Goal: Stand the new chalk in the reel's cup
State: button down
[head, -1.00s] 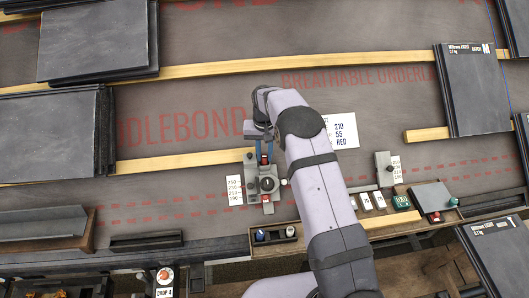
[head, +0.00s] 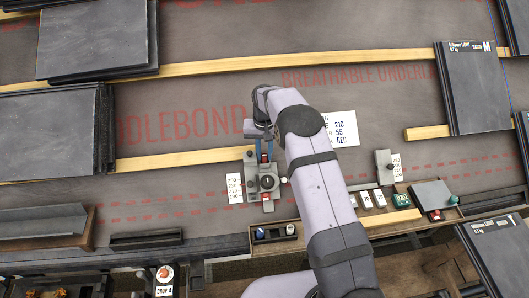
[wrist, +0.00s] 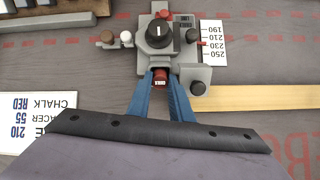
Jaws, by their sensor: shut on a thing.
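The grey chalk-line reel (head: 267,183) with its round black knob stands on the underlay; it also shows in the wrist view (wrist: 159,37). My gripper (head: 264,150) is at the reel's far side in the head view. In the wrist view its two blue fingers (wrist: 161,82) are shut on a short red chalk (wrist: 160,79). The chalk is at the reel's near end in that view. The cup's rim is hidden, so I cannot tell whether the chalk is inside it or just above it.
A white order card (head: 342,129) reads 210, 55, RED. Small white blocks and a green one (head: 401,201) lie to the right. Slate stacks (head: 50,130) stand at left; battens cross the underlay.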

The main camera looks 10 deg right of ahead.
jog(key=shift+f, duration=0.15)
jog(key=c, duration=1.8)
grip_release()
jog(key=shift+c, duration=0.2)
jog(key=shift+r+p, duration=0.65)
jog(key=shift+r, duration=0.45)
jog(key=o, duration=0.5)
jog(key=shift+a, duration=0.1)
